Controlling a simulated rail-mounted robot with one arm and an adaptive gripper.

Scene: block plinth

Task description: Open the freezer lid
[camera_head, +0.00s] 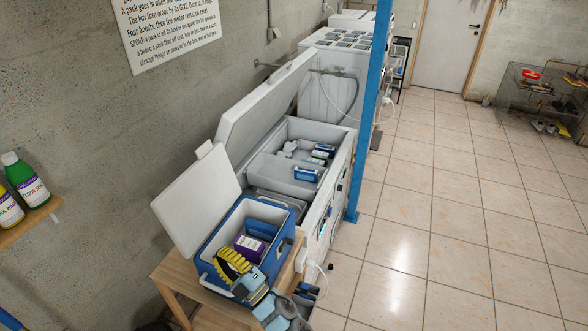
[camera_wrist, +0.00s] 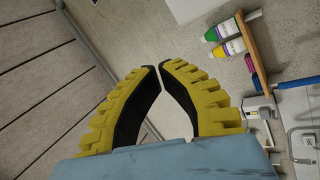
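The chest freezer (camera_head: 338,190) stands along the wall, past the blue cool box. Its white lid (camera_head: 262,102) is raised and tilted back toward the wall, so the inside shows. Blue packs (camera_head: 306,174) and pale items lie in it. My gripper (camera_head: 233,262) is over the near side of the cool box, apart from the freezer lid. In the wrist view its two yellow-ribbed fingers (camera_wrist: 156,68) curve together, with tips meeting or almost meeting and nothing between them. The freezer is not recognisable in the wrist view.
The blue cool box (camera_head: 279,264), its white lid (camera_head: 193,203) open, stands on a wooden table (camera_head: 183,278) and holds a purple-and-white box (camera_head: 249,246). A blue post (camera_head: 367,120) rises beside the freezer. A bottle shelf (camera_head: 28,222) is at left.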

